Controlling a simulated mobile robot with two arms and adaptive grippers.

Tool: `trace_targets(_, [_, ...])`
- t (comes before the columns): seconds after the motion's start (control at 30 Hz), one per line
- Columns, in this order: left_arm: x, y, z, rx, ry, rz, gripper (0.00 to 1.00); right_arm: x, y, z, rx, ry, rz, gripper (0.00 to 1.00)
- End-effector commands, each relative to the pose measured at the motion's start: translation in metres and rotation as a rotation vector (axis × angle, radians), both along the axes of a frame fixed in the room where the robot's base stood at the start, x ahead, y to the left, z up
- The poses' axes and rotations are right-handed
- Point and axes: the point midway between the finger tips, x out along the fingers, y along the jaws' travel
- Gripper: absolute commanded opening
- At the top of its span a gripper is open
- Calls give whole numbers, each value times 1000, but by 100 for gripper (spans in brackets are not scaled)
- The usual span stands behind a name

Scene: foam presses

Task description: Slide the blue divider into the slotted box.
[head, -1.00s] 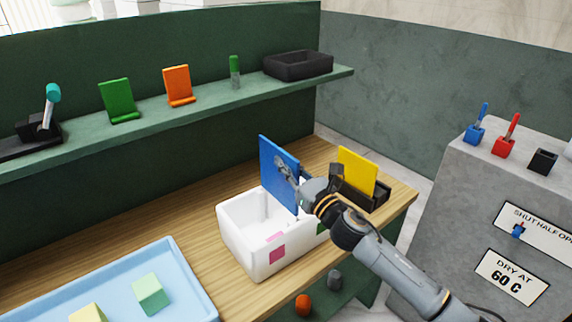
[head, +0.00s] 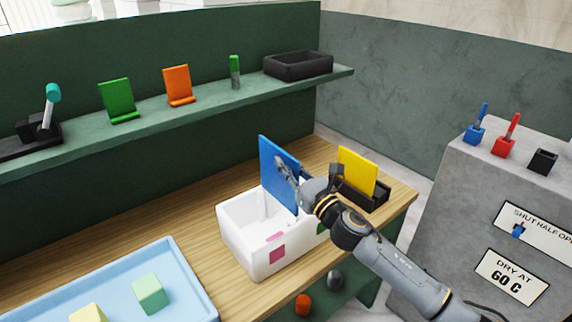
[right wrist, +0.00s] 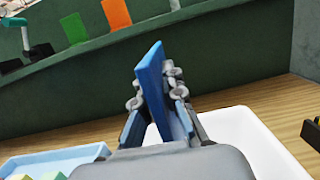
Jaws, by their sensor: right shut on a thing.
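The blue divider (head: 276,168) stands upright in the head view, at the right part of the white slotted box (head: 240,240). My right gripper (head: 284,172) is shut on the divider. In the right wrist view the divider (right wrist: 151,85) rises between the two fingers, with the white box (right wrist: 245,128) below and behind it. The divider's lower edge is hidden by the box wall and my gripper, so I cannot tell if it sits in a slot. The box has a pink square on its front wall and a green mark farther right. My left gripper is not in view.
A yellow divider (head: 358,170) stands in a black holder (head: 366,196) right of the box. A light blue tray (head: 185,262) with foam blocks lies at the left. A green shelf (head: 210,95) runs behind. A grey console (head: 450,190) stands to the right.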

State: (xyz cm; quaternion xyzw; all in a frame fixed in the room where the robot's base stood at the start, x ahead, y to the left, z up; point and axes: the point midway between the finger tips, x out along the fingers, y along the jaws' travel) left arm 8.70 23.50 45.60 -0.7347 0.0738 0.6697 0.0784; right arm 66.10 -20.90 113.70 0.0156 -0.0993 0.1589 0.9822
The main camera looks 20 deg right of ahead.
Motion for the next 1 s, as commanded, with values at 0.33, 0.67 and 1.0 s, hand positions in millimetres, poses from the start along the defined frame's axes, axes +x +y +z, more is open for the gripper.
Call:
trace_targets(0.33, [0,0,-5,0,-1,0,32,0,0,-5,1,-1,0,0])
trace_targets(0.67, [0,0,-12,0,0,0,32,0,0,-13,2,1,0,0])
trace_targets(1.0, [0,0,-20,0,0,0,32,0,0,-22,1,0,-1,0])
